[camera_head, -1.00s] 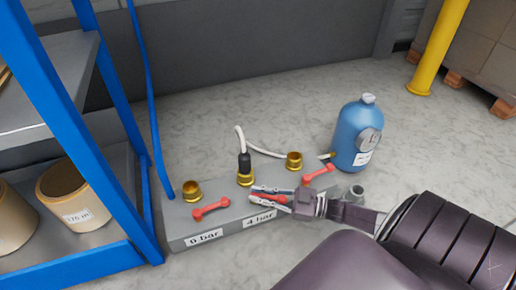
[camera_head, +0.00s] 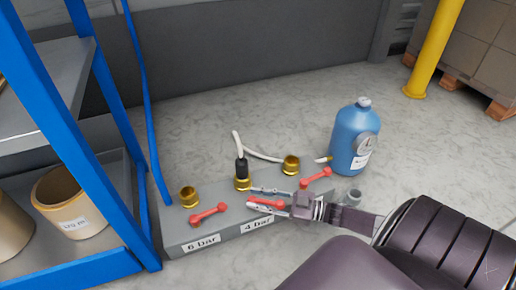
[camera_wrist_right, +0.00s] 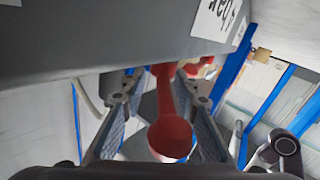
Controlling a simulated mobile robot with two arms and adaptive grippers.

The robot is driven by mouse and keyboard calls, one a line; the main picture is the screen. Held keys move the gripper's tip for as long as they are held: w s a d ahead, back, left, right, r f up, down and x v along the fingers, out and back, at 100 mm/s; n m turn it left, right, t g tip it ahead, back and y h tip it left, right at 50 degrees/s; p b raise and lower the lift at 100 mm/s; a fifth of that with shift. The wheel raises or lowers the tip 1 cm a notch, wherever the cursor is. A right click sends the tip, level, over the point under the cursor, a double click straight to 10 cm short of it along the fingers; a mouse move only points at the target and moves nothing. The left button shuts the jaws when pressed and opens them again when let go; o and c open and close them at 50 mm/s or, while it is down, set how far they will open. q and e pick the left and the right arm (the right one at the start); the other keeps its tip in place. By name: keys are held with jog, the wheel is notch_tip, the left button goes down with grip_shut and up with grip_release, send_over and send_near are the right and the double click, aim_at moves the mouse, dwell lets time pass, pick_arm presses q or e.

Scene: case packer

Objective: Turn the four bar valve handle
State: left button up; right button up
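The red 4 bar valve handle (camera_head: 265,203) is on the front of a grey valve block (camera_head: 225,232), above the "4 bar" label (camera_head: 257,225). My right gripper (camera_head: 250,197) reaches in from the right, with one finger on each side of this handle. In the right wrist view the handle (camera_wrist_right: 170,135) lies between the two spread fingers (camera_wrist_right: 160,110), with gaps visible on both sides. The gripper is open around it and not closed on it. My left gripper is not in view.
Another red handle (camera_head: 209,214) is above the "6 bar" label, and a third (camera_head: 316,178) is at the right. Brass ports (camera_head: 291,165) top the block; a black plug (camera_head: 241,168) with a white hose sits in one. A blue bottle (camera_head: 352,140) and blue rack (camera_head: 95,180) flank the block.

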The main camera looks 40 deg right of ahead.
jog(key=v, duration=1.2)
